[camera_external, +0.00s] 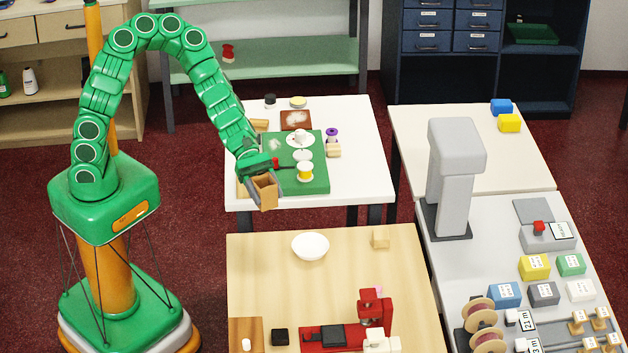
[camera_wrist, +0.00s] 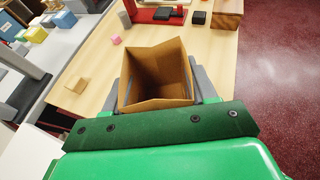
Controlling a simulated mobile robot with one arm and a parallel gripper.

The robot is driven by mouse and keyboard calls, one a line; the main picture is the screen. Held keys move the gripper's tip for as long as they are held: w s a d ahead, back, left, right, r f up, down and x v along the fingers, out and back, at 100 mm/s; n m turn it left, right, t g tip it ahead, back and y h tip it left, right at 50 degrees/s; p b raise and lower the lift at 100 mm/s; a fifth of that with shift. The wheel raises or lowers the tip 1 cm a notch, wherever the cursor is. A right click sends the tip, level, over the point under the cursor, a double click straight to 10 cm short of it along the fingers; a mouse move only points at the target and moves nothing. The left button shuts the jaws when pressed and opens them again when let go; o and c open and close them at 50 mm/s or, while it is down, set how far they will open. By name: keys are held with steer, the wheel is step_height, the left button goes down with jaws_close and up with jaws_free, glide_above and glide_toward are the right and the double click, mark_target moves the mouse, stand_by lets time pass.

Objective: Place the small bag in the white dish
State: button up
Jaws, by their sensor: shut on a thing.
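The small bag (camera_external: 265,192) is an open-topped brown paper bag. My gripper (camera_external: 266,178) is shut on it and holds it in the air, near the front edge of the white table. In the wrist view the bag (camera_wrist: 157,75) sits between the grey fingers of my gripper (camera_wrist: 160,88), its open mouth showing an inside in which I see nothing. The white dish (camera_external: 310,246) is a round, empty-looking bowl on the wooden table, apart from the bag, lower and to the right in the external view. I cannot see the dish in the wrist view.
The wooden table (camera_external: 260,275) also holds a small wooden block (camera_external: 381,238), a black block (camera_external: 280,337) and a red machine (camera_external: 374,306). Bare wood surrounds the dish.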

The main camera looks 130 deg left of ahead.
steer(key=shift+w+a+f, duration=0.75)
steer(key=shift+w+f, duration=0.9)
steer(key=shift+w, duration=0.35)
steer(key=shift+w+a+f, duration=0.8)
steer(key=shift+w+f, duration=0.9)
steer(key=shift+w, duration=0.3)
steer(key=shift+w+a+f, duration=0.75)
steer(key=shift+w+f, duration=0.9)
steer(key=shift+w, duration=0.35)
steer(key=shift+f, duration=1.25)
steer(key=shift+f, duration=0.15)
steer(key=o, duration=1)
